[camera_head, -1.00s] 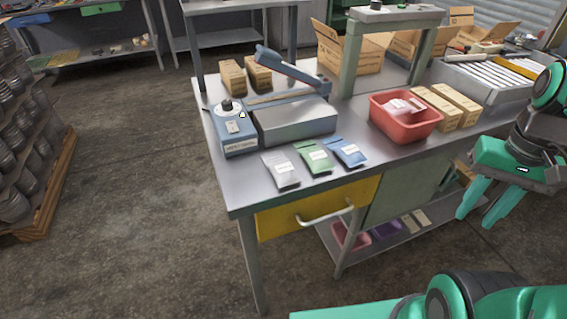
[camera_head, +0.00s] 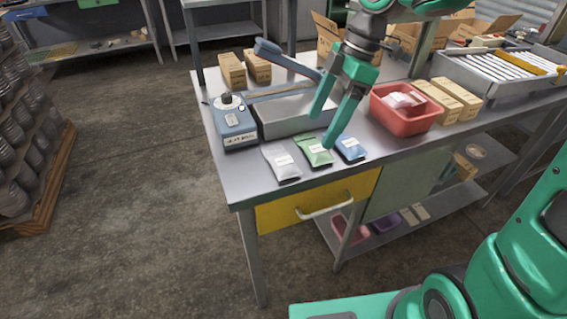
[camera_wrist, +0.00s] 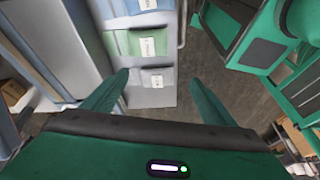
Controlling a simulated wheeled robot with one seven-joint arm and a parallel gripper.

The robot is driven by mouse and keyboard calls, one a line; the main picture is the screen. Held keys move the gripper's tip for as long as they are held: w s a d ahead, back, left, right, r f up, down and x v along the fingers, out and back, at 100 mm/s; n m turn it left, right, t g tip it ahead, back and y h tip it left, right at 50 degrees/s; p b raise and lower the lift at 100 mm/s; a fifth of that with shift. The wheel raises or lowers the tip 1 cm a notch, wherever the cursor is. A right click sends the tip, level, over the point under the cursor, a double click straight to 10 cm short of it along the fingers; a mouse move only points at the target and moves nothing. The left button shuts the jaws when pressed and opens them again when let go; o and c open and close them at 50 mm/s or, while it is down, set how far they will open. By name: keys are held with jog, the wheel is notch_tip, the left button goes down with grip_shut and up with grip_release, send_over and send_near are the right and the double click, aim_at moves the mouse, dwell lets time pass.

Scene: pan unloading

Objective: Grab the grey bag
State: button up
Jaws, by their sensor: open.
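The grey bag (camera_head: 281,160) lies flat on the metal table, leftmost in a row of three, with a white label. The green bag (camera_head: 314,151) is beside it and the blue bag (camera_head: 350,148) is at the right end. My gripper (camera_head: 322,130) is open and empty, pointing down above the table. In the head view its fingers overlap the sealer and the green bag's edge. In the wrist view the grey bag (camera_wrist: 148,77) shows between the open fingertips (camera_wrist: 160,76), below the green bag (camera_wrist: 140,42) and the blue bag (camera_wrist: 140,6).
A blue and grey sealer (camera_head: 235,122) with a raised lever stands behind the bags. A red bin (camera_head: 405,118) and cardboard boxes (camera_head: 450,98) are to the right. The table's front edge with a yellow drawer (camera_head: 315,200) lies close before the bags.

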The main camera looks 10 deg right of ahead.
aim_at(285, 160)
jog(key=a+f+n, duration=0.2)
jog(key=a, duration=0.1)
jog(key=a+f, duration=0.1)
jog(key=a, duration=0.1)
jog(key=shift+s+a+f+n+g, duration=0.1)
jog(key=shift+a+f+n+g, duration=0.2)
jog(key=shift+f+n, duration=0.1)
jog(key=shift+x, duration=3.1)
jog(key=shift+a+r, duration=0.1)
jog(key=shift+a, duration=0.05)
jog(key=c, duration=1.2)
